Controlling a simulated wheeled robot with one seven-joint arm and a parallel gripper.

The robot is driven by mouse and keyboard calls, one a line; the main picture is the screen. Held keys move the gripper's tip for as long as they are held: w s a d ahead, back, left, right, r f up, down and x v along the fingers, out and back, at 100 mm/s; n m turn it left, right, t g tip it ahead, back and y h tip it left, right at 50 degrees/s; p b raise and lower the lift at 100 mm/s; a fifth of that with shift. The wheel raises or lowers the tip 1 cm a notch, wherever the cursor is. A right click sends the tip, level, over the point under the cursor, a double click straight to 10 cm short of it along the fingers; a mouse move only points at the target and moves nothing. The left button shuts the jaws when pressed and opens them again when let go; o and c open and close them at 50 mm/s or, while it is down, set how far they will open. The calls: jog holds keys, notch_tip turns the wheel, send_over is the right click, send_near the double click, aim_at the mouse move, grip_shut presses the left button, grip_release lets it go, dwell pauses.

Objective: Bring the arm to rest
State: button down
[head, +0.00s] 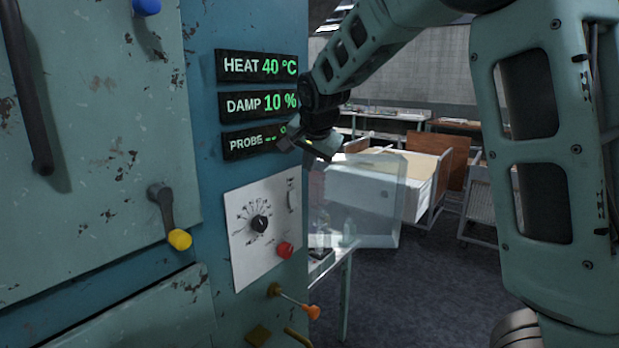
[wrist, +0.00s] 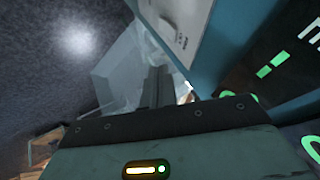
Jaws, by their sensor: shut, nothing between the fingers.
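My arm reaches in from the right in the head view, bent across the top. My gripper (head: 316,152) hangs at its end, just right of the cabinet's display panels. In the wrist view my gripper (wrist: 157,84) is shut, its fingers close together with nothing between them. The fingers point toward the edge of the white dial plate and a translucent box. Nothing is held.
The blue cabinet (head: 212,175) has displays reading HEAT 40 °C and DAMP 10 %, a dial plate (head: 250,255), a yellow-tipped handle (head: 172,220) and an orange-tipped lever (head: 300,302). A translucent box (head: 375,200) stands right of it. Benches stand behind; the floor (head: 430,290) is clear.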

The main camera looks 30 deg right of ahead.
jog(key=shift+s+r, duration=0.15)
jog(key=shift+r, duration=0.15)
dwell(0.4)
jog(key=s+a+f+n+g+y+b, duration=0.2)
jog(key=s+a+f+n, duration=0.4)
jog(key=a, duration=0.4)
jog(key=s+a+f+n+g+y+b, duration=0.1)
jog(key=s+a+f+n+y+b, duration=0.15)
jog(key=s+a+f, duration=0.5)
jog(key=s+a+f+n+g, duration=0.1)
jog(key=s+a+f+n, duration=0.1)
jog(key=s+n, duration=0.2)
jog(key=s+a+f+n+g+h+b, duration=0.1)
jog(key=s+a+f+n, duration=0.2)
jog(key=s, duration=0.8)
jog(key=s+a+f+n+g, duration=0.1)
jog(key=s+a+f+n, duration=0.2)
jog(key=s, duration=0.4)
jog(key=shift+s+a+n+g+b, duration=0.25)
jog(key=shift+n+g+b, duration=0.15)
jog(key=shift+n, duration=0.45)
